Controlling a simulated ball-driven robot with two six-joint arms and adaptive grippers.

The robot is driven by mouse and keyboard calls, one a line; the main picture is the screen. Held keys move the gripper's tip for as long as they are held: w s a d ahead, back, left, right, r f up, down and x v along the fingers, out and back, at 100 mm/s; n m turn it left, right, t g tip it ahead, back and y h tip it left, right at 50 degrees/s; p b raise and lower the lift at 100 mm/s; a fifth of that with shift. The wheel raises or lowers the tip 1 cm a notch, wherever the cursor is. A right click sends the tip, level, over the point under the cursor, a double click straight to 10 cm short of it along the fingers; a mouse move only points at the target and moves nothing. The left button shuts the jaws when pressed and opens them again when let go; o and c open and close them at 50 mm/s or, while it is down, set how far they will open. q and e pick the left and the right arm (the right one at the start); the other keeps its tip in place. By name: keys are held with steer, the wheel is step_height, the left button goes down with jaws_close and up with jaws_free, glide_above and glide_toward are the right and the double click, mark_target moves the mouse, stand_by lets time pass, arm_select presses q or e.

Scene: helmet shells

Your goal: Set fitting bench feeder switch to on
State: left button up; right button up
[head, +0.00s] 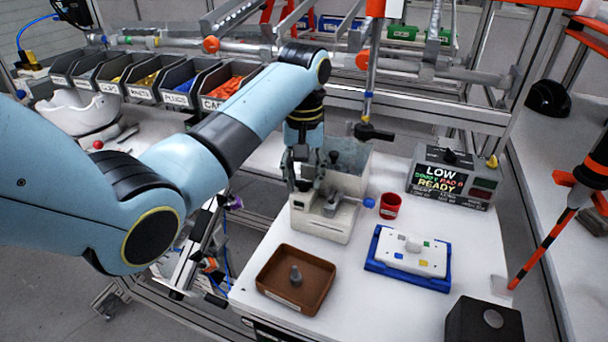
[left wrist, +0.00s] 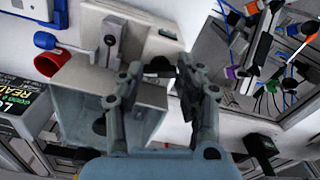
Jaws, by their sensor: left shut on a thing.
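The feeder is a beige bench unit (head: 323,222) with a grey translucent hopper (head: 350,160) and a metal lever ending in a blue ball (head: 369,203). It also shows in the left wrist view (left wrist: 152,42), with the blue ball (left wrist: 44,40) at left. My left gripper (head: 300,184) points down at the feeder's left side, beside the hopper. In the left wrist view its fingers (left wrist: 158,68) stand on both sides of a small dark switch knob (left wrist: 159,66) and are shut on it. The fingers partly hide the knob, and its on or off setting cannot be read. My right gripper is not in view.
A red cup (head: 390,206), a blue tray with a white plate (head: 410,253), a brown tray (head: 297,279) and a display reading READY (head: 452,177) share the white bench. Parts bins (head: 160,78) line the back left. An overhead tool (head: 372,130) hangs behind the feeder.

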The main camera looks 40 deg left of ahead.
arm_select(q)
steer(key=n, duration=0.3)
steer(key=shift+n, duration=1.3)
